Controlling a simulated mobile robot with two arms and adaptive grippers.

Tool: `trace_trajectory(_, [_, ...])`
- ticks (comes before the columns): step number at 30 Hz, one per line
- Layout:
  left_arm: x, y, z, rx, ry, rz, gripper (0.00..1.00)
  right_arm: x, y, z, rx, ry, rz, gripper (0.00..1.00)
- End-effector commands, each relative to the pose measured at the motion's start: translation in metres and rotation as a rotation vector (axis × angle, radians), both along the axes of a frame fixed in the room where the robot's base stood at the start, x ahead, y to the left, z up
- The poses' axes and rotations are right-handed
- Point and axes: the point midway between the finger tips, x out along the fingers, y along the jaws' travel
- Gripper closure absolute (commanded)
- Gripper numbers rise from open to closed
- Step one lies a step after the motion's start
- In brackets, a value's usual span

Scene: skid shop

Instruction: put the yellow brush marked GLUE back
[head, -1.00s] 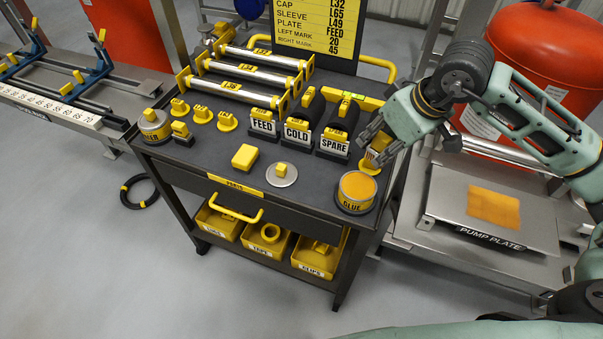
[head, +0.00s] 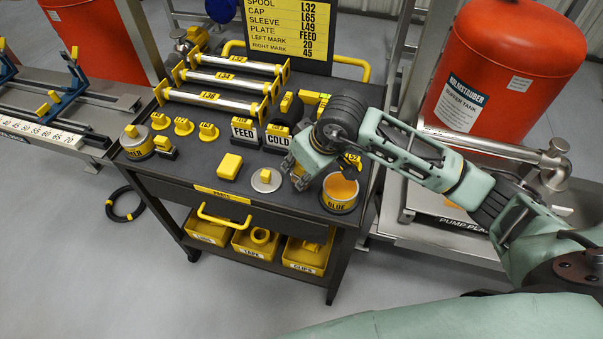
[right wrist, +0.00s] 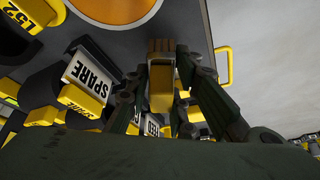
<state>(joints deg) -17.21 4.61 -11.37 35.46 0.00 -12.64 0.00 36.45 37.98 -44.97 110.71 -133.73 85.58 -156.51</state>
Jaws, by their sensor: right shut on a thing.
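My right gripper (head: 296,171) is low over the trolley's right front part, between the small round lid (head: 266,180) and the glue pot (head: 341,188). In the right wrist view its fingers (right wrist: 163,90) are shut on a yellow brush (right wrist: 162,101) with a tan, ribbed end. I cannot read a mark on the brush. The glue pot, full of orange glue and labelled GLUE, also shows in the right wrist view (right wrist: 115,10). The FEED holder (head: 244,132) and COLD holder (head: 277,137) stand behind. The SPARE holder (right wrist: 88,72) is hidden by my wrist in the head view. My left gripper is not in view.
A yellow block (head: 229,167) sits left of the lid. Yellow caps (head: 184,126) and long rollers (head: 224,80) stand farther back left. The L52 cap (head: 351,159) is right of my gripper.

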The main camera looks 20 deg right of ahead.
Motion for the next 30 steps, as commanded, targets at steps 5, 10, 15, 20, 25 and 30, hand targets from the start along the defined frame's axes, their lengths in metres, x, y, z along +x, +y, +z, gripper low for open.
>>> trace_trajectory(5, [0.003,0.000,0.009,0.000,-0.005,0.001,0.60,-0.001,0.000,-0.023,0.000,0.005,0.000,1.00])
trace_trajectory(10, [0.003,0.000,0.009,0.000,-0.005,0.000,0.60,0.000,-0.001,-0.028,0.000,0.000,0.000,1.00])
trace_trajectory(15, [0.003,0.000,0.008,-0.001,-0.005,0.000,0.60,0.000,-0.001,-0.029,-0.001,0.001,0.001,1.00])
trace_trajectory(20, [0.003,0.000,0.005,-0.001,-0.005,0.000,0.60,-0.001,-0.001,-0.031,-0.001,0.002,0.001,0.76])
trace_trajectory(25, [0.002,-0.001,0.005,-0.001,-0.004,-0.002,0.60,-0.001,0.000,-0.031,0.000,0.002,0.001,0.61])
trace_trajectory(30, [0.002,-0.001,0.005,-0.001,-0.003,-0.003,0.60,-0.001,-0.001,-0.031,0.000,0.002,0.001,0.60])
